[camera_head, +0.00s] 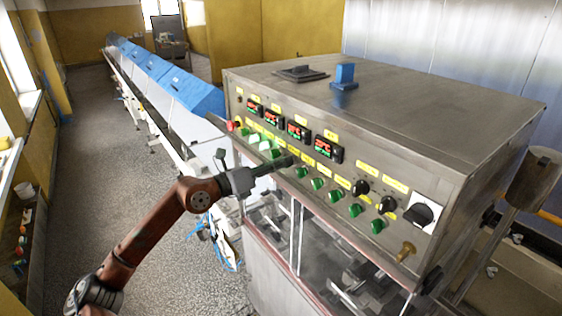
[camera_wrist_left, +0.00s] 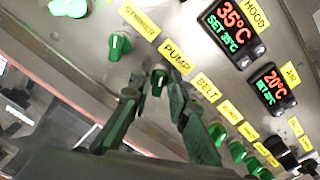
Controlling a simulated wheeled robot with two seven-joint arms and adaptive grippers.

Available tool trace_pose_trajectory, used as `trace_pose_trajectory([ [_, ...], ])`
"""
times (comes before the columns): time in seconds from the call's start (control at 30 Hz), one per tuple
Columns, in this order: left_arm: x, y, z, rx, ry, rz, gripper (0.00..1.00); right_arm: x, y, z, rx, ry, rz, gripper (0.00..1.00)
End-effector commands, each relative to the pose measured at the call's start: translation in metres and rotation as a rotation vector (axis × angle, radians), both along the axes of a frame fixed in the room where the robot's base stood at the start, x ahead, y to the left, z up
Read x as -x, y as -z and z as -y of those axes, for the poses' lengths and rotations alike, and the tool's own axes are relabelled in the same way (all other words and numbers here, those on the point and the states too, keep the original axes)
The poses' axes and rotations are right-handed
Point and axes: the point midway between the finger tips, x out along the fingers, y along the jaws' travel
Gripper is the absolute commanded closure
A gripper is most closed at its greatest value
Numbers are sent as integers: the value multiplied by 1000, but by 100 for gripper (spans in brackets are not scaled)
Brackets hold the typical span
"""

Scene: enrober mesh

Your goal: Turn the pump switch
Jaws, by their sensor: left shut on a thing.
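The pump switch (camera_wrist_left: 158,79) is a small green knob on the metal control panel (camera_head: 440,187), just below the yellow PUMP label (camera_wrist_left: 176,57) in the left wrist view. My left gripper (camera_wrist_left: 157,88) has a dark finger on each side of this knob and is shut on it. In the head view my left gripper (camera_head: 288,162) reaches the panel from the left, and its fingers hide the pump switch there. My right gripper is in neither view.
Other green knobs (camera_head: 317,184) sit close on both sides in the same row. Red displays (camera_head: 298,131) are above, black knobs (camera_head: 387,204) to the right. Glass windows lie below the panel. A long conveyor with blue covers (camera_head: 170,82) runs back left; the floor (camera_head: 100,170) beside it is clear.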

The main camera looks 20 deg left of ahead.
Motion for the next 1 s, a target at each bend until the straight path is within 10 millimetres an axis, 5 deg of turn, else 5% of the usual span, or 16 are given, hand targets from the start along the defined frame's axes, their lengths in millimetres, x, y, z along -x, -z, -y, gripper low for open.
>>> trace_pose_trajectory([
  [0.57, -1, -2, -1, 28, -3, -16, 100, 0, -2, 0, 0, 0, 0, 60],
  [0.6, -1, -2, -1, 28, -3, -16, 82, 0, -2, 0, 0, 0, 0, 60],
  [0.7, -1, -2, -1, 28, -2, -16, 75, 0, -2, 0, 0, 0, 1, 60],
  [1.0, 0, -1, -1, 26, -1, -18, 74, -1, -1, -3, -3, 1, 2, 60],
])
